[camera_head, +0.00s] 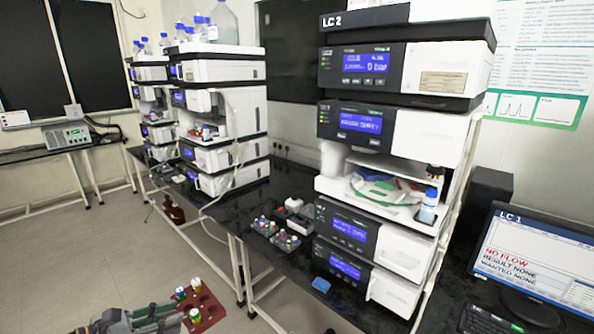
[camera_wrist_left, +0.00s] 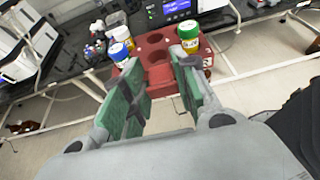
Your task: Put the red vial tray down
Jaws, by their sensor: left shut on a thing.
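The red vial tray (camera_head: 211,307) is held out in front of the bench in the head view, above the floor. My left gripper (camera_head: 178,319) is shut on the tray's near side. In the left wrist view the tray (camera_wrist_left: 156,55) lies beyond the green finger pads of the left gripper (camera_wrist_left: 160,72), with empty round holes in its middle. There, a blue-capped vial (camera_wrist_left: 119,53) stands at its left and a green-capped vial (camera_wrist_left: 190,40) at its right. My right gripper is not in view.
The black bench (camera_head: 262,212) has dark vial racks (camera_head: 284,240) and a small blue item (camera_head: 321,285) near its front edge. A monitor (camera_head: 535,262) stands at the right. Some bench top left of the racks is clear.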

